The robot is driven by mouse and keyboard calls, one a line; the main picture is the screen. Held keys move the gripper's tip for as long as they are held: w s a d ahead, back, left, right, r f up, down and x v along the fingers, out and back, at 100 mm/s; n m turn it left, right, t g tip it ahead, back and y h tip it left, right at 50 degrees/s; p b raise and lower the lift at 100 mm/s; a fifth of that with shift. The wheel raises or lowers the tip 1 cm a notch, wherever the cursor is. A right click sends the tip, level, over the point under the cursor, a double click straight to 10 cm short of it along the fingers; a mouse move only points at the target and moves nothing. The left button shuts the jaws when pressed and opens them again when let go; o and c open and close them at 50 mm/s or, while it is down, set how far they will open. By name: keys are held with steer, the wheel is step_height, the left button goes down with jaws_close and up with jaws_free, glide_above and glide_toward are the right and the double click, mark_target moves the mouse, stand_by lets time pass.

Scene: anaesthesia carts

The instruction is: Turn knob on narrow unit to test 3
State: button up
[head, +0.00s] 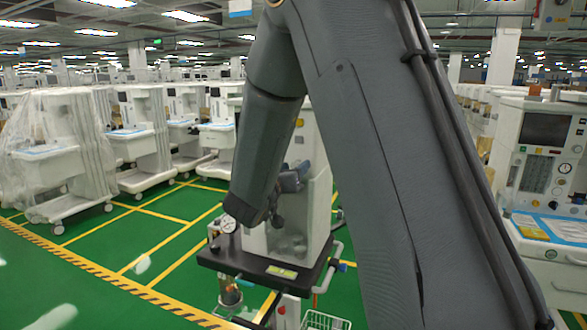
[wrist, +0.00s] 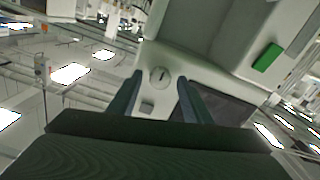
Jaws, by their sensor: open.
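The narrow unit (head: 318,190) is a pale cabinet above a dark base shelf, standing mid-picture behind my arm in the head view. Its pale face (wrist: 195,62) fills the centre of the wrist view. A small round knob (wrist: 159,76) with a dark pointer mark sits on that face; its test labels are too small to read. My gripper (wrist: 160,82) is open, its two fingers either side of the knob in the picture. Contact cannot be told. In the head view my gripper (head: 292,177) is by the unit, partly hidden, and the knob is not visible.
A small square part (wrist: 147,106) and a dark panel (wrist: 222,104) lie near the knob. A green block (wrist: 267,57) is at the upper right. Another cart with a screen (head: 545,128) stands at the right; wrapped carts (head: 60,150) line the left. Green floor (head: 105,235) is open at left.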

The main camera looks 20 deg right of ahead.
steer(key=c, duration=1.1)
steer(key=shift+m, duration=0.3)
steer(key=shift+o, duration=0.2)
steer(key=m+b, duration=0.4)
steer(key=shift+f, duration=0.15)
steer(key=m+b, duration=1.9)
steer(key=b, duration=0.3)
steer(key=shift+d, duration=0.1)
steer(key=shift+s+m, duration=0.1)
steer(key=shift+m, duration=0.2)
